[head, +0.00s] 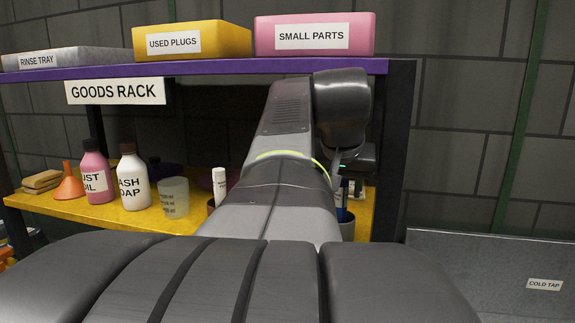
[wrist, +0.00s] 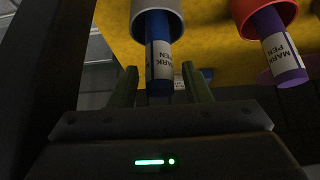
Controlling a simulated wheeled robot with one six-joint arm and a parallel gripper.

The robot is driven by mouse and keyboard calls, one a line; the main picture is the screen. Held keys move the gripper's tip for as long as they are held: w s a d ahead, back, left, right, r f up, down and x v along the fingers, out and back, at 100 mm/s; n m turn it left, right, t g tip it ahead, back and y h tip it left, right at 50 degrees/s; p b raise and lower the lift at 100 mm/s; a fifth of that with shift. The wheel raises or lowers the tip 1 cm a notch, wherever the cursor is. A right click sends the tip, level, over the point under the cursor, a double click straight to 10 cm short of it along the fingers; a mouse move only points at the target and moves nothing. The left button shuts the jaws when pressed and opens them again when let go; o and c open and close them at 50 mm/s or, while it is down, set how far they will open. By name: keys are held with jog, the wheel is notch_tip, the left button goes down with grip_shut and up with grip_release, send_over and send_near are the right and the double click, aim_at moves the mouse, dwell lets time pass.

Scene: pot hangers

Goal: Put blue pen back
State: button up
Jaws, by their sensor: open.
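In the wrist view, the blue pen (wrist: 159,58) has a white label reading MARK PEN. One end is inside a grey cup (wrist: 157,8), and the rest sticks out of it towards my gripper (wrist: 160,80). My gripper is open, with one green finger on each side of the pen. Visible gaps separate the fingers from the pen. In the head view, a blue strip of the pen (head: 342,215) shows at the grey cup (head: 347,231), below my wrist. My arm hides most of the gripper there.
A purple pen (wrist: 281,55) leans in a red cup (wrist: 262,14) beside the blue one. The yellow shelf (head: 120,214) also holds a pink bottle (head: 94,175), a white bottle (head: 133,180) and a clear beaker (head: 174,197). A dark rack post (head: 396,150) stands close right of my gripper.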

jog(key=b+v, duration=0.1)
jog(key=v, duration=0.9)
